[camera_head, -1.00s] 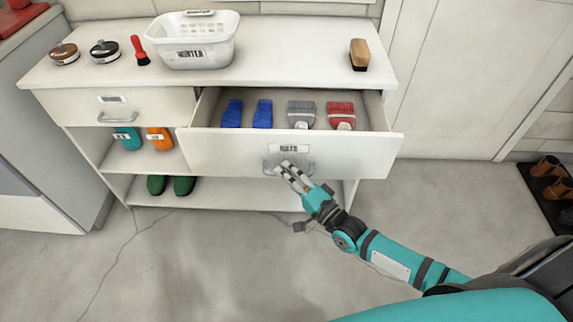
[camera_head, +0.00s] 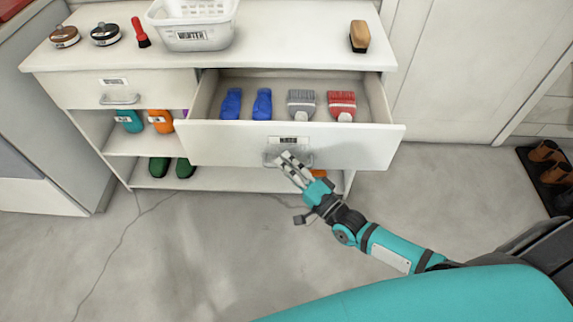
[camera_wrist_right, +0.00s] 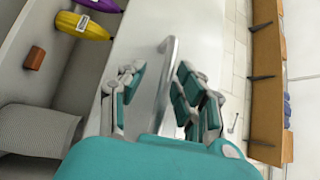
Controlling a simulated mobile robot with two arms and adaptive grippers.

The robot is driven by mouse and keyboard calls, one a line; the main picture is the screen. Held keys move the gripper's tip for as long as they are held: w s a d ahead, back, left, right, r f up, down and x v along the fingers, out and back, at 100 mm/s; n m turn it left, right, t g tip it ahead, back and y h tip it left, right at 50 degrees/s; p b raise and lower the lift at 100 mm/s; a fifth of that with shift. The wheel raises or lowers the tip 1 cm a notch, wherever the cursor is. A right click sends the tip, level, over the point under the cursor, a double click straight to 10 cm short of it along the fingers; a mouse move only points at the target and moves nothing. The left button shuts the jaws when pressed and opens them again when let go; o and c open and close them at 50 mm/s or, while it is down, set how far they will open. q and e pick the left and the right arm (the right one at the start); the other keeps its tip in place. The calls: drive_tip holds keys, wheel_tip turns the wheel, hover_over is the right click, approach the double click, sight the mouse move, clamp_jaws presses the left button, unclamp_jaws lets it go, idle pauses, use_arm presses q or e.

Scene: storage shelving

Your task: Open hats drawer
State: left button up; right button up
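The hats drawer (camera_head: 350,148) is the right-hand drawer of the white cabinet and stands pulled out. Inside lie two blue knitted items, a grey hat (camera_head: 301,103) and a red hat (camera_head: 342,106). Its front carries a label (camera_head: 288,142) that is too small to read surely, and a metal handle (camera_head: 306,161) below it. My right gripper (camera_head: 289,162) is at this handle. My left gripper is out of view.
A closed drawer (camera_head: 145,88) with a handle is at left. Lower shelves (camera_head: 140,145) hold teal, orange and green items. A white basket marked WINTER (camera_head: 190,38), a brush (camera_head: 359,37) and tins stand on top. The floor (camera_head: 180,250) in front is clear.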

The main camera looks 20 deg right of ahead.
drive_tip(key=shift+r, duration=0.15)
drive_tip(key=v, duration=1.2)
drive_tip(key=s+f+n+g+h, duration=0.3)
drive_tip(key=s+f+n+g, duration=0.15)
drive_tip(key=f, duration=0.95)
drive_tip(key=s+f+n+g+h, duration=0.3)
drive_tip(key=f+n+g, duration=0.3)
drive_tip(key=f, duration=0.8)
drive_tip(key=s+a+f+n+g+h, duration=0.1)
drive_tip(key=s+f+n+g, duration=0.3)
drive_tip(key=s+f+g, duration=0.5)
use_arm(q)
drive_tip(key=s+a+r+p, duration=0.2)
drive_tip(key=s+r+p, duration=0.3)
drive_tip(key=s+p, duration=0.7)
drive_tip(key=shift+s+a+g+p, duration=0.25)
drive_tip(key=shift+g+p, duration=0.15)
drive_tip(key=shift+p, duration=0.6)
use_arm(e)
drive_tip(key=s+d+r+t, duration=0.1)
drive_tip(key=s+r, duration=0.2)
drive_tip(key=s, duration=0.4)
drive_tip(key=s+d+r+t, duration=0.1)
drive_tip(key=s+r, duration=0.2)
drive_tip(key=s, duration=0.4)
drive_tip(key=shift+s+d+r+t+h, duration=0.2)
drive_tip(key=shift+s+r+t+h, duration=0.05)
drive_tip(key=shift+t+h, duration=0.1)
